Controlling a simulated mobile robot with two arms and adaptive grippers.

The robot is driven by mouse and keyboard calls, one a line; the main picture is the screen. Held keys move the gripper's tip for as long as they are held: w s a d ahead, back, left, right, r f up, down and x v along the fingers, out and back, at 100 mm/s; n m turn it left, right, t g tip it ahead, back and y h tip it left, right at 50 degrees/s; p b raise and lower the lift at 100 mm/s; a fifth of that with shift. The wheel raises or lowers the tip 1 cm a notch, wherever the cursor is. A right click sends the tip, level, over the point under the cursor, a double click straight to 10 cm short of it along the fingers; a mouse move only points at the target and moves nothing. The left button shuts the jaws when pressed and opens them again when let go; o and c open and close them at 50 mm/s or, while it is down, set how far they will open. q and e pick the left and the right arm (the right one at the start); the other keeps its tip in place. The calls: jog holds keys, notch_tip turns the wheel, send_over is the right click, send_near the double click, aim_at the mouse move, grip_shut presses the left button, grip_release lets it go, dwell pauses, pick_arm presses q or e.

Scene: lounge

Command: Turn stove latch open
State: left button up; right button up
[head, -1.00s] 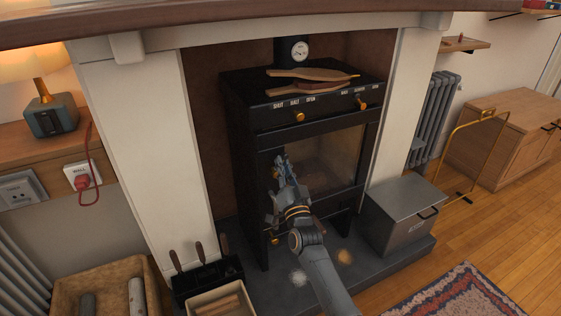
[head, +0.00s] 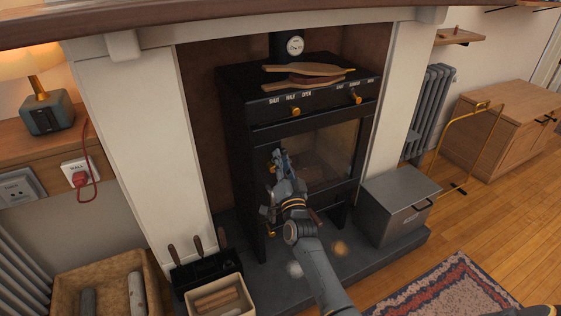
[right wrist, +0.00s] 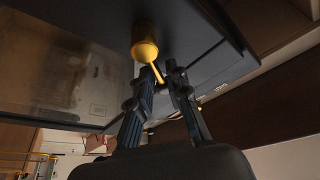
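The black stove (head: 240,150) stands in the fireplace, with a glazed door (head: 325,155) at its front. My right gripper (head: 279,156) is at the left side of the door and hides the latch in the head view. In the right wrist view, the stove latch is a brass knob (right wrist: 145,47) with a thin brass bar slanting down from it. The end of the bar lies between the tips of my right gripper (right wrist: 161,72), close to the left finger. A small gap shows to the other finger, so the gripper looks partly open. My left gripper is out of view.
Wooden paddle-like pieces (head: 300,72) lie on the stove top. Brass control knobs (head: 295,111) are above the door. A grey metal box (head: 395,205) stands right of the stove. A tool holder (head: 205,262) and a log basket (head: 68,285) are at the front left.

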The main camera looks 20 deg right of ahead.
jog(key=shift+o, duration=0.7)
jog(key=shift+d+r, duration=0.15)
jog(key=shift+r, duration=0.1)
jog(key=shift+s+f, duration=0.1)
jog(key=shift+f, duration=0.05)
jog(key=v, duration=1.2)
